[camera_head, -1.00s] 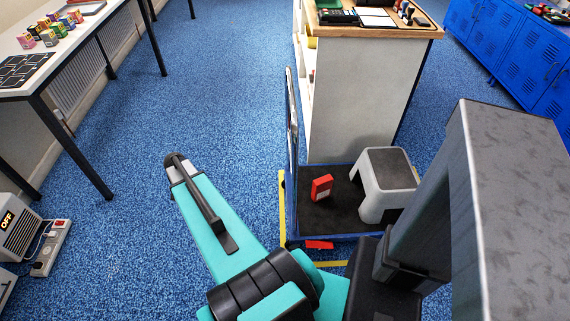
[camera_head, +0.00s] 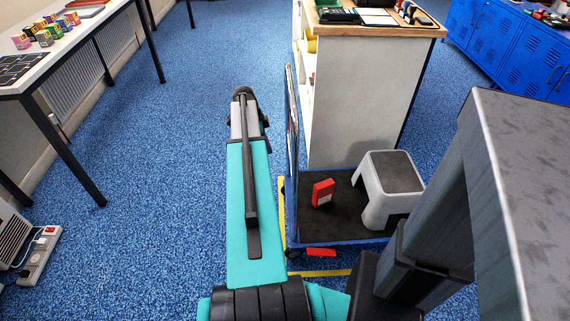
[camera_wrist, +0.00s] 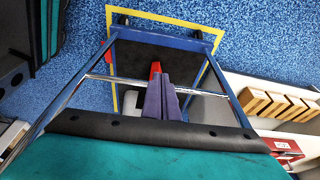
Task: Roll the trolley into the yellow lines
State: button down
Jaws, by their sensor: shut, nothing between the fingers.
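The trolley has a blue-edged platform with a dark mat (camera_head: 335,228) and a tall handle frame (camera_head: 291,125) at its left end. Yellow lines (camera_head: 281,205) on the floor run along its left and near sides in the head view. In the wrist view, the yellow lines (camera_wrist: 165,17) pass outside the platform (camera_wrist: 135,62) on several sides; two wheels show near the far line. My gripper (camera_wrist: 161,78) is shut and empty, its purple fingers showing over the platform. In the head view the arm end is left of the handle; contact cannot be told. My arm hides part of the trolley's right side.
A grey step stool (camera_head: 392,180) and a red box (camera_head: 322,192) stand on the trolley. A wood-topped cabinet (camera_head: 355,110) stands just behind it. A table (camera_head: 60,65) is at left, blue lockers (camera_head: 510,45) at back right.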

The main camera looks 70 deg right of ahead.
jog(key=shift+f, duration=0.15)
jog(key=s+d+f, duration=0.2)
jog(key=s+f, duration=0.4)
jog(key=f, duration=0.3)
jog(key=shift+d+f, duration=0.15)
jog(key=shift+d, duration=0.25)
dwell(0.4)
jog(key=shift+s, duration=0.15)
